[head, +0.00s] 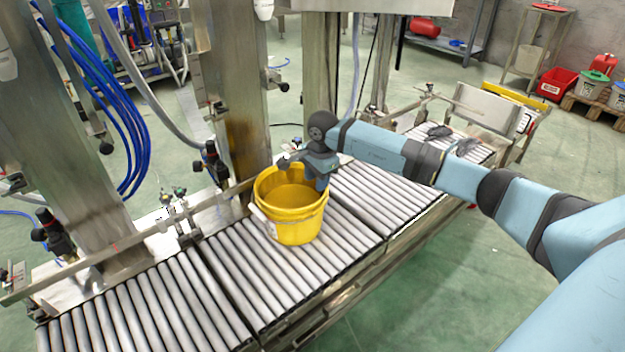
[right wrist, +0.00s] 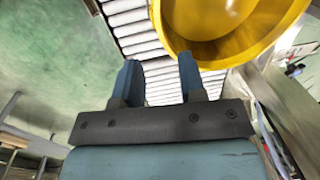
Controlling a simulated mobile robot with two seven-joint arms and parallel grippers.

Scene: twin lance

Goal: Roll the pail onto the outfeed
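The yellow pail (head: 297,227) stands upright on the roller conveyor, open at the top, with a pale handle at its left side. It looks empty. My right gripper (head: 304,172) is over the pail's far right rim, its fingers spread apart. In the right wrist view the pail (right wrist: 172,25) fills the upper right. My left gripper is not in view.
The roller conveyor (head: 185,290) runs from lower left to upper right, with bare rollers (head: 375,197) on both sides of the pail. A metal side rail (head: 110,240) and steel posts (head: 232,85) stand along its far side. A further roller section (head: 462,150) lies beyond.

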